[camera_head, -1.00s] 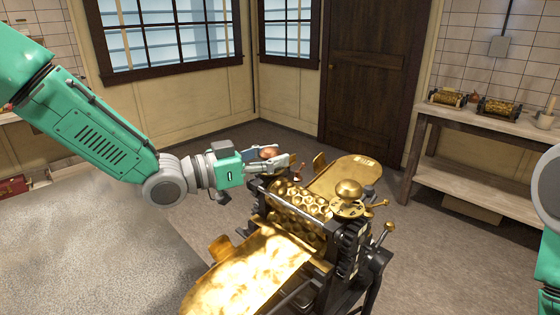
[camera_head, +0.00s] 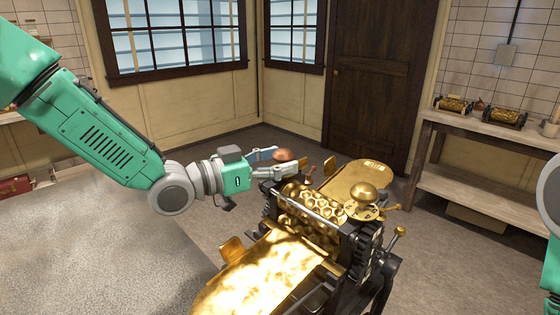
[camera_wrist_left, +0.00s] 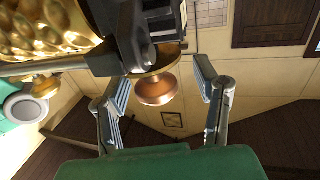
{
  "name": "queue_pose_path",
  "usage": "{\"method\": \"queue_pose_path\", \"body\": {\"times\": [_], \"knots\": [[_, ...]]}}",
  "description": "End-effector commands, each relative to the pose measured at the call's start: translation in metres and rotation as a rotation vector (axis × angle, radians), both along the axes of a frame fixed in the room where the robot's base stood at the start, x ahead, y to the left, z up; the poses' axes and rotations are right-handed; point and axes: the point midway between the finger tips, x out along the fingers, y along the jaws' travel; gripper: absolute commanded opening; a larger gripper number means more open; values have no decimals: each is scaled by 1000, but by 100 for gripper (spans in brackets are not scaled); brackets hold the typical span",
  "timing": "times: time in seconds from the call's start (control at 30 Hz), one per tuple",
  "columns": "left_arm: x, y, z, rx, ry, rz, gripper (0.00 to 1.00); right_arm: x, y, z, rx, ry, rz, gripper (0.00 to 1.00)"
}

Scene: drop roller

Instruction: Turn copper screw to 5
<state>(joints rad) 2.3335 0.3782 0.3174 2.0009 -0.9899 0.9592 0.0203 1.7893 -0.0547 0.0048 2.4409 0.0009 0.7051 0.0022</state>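The copper screw (camera_head: 283,155) has a round copper knob and stands at the far left corner of the brass and black drop roller (camera_head: 313,204). My left gripper (camera_head: 284,164) is at this corner with its fingers around the knob. In the left wrist view, the copper screw (camera_wrist_left: 157,89) hangs between the two spread fingers of the left gripper (camera_wrist_left: 163,84), with gaps visible on both sides. A second, brass knob (camera_head: 363,193) sits on a dial at the near right corner. The dial marks are too small to read. My right gripper is out of view.
A brass tray (camera_head: 262,272) slopes from the roller's front, and another brass plate (camera_head: 359,180) lies behind it. A wooden shelf table (camera_head: 490,130) with small rollers stands at the right wall. The floor around the machine is clear.

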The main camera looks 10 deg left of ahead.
Motion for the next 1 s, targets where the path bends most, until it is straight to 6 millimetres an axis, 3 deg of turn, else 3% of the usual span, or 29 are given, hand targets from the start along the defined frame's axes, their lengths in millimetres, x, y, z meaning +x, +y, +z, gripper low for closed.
{"method": "queue_pose_path", "body": {"times": [0.27, 0.7, 1.0], "knots": [[-13, 12, 1, 2, -1, 0, 56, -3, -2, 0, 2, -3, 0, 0], [-69, 85, -1, -6, -2, 3, 56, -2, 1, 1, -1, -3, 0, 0], [-81, 94, -1, -2, -1, 1, 56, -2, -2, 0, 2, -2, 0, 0]]}}
